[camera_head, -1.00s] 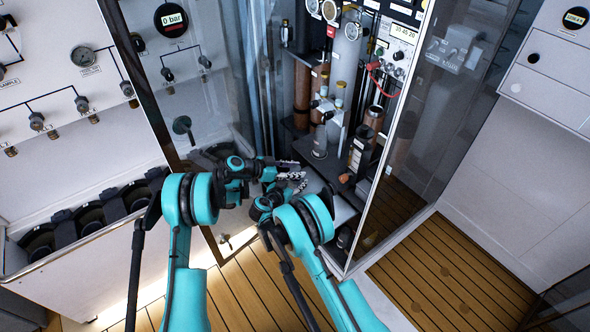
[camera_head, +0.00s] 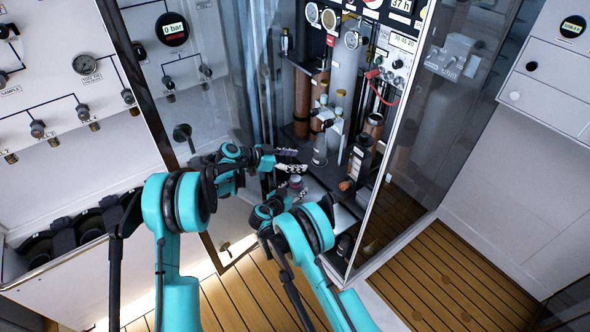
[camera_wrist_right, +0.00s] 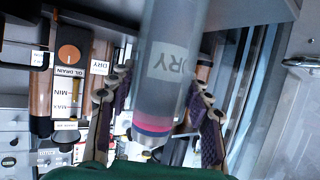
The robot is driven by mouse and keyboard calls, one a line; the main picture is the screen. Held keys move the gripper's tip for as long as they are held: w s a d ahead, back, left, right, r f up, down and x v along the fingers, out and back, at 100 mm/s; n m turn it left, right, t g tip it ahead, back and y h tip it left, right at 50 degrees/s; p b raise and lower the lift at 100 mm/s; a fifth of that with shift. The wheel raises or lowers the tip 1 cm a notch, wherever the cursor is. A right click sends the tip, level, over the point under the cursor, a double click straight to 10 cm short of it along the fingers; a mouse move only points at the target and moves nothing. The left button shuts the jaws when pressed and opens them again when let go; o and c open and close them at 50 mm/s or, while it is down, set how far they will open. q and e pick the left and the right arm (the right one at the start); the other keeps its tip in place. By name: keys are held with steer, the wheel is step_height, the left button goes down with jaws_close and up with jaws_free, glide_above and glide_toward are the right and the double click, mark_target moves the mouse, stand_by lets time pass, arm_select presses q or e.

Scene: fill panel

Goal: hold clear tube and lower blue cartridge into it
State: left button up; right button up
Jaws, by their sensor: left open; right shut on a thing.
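In the right wrist view a clear greyish tube (camera_wrist_right: 172,60) with a white DRY label stands between the fingers of my right gripper (camera_wrist_right: 158,108). Blue and pink bands show at its lower end in that view. The right gripper is shut on this tube. In the head view the tube (camera_head: 296,181) is a small pinkish-grey shape at my right gripper (camera_head: 298,194). My left gripper (camera_head: 292,161) is open just above it; whether it touches the tube cannot be told. I cannot make out a separate blue cartridge.
Behind the grippers, a cabinet holds brown cylinders (camera_head: 302,100), a grey cylinder (camera_head: 344,70) and gauges (camera_head: 329,19). A glass door (camera_head: 405,120) stands at its right. The wooden floor (camera_head: 450,275) at right is clear.

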arm_select(q)
steer(key=shift+r, duration=0.5)
arm_select(e)
steer(key=o, duration=1.2)
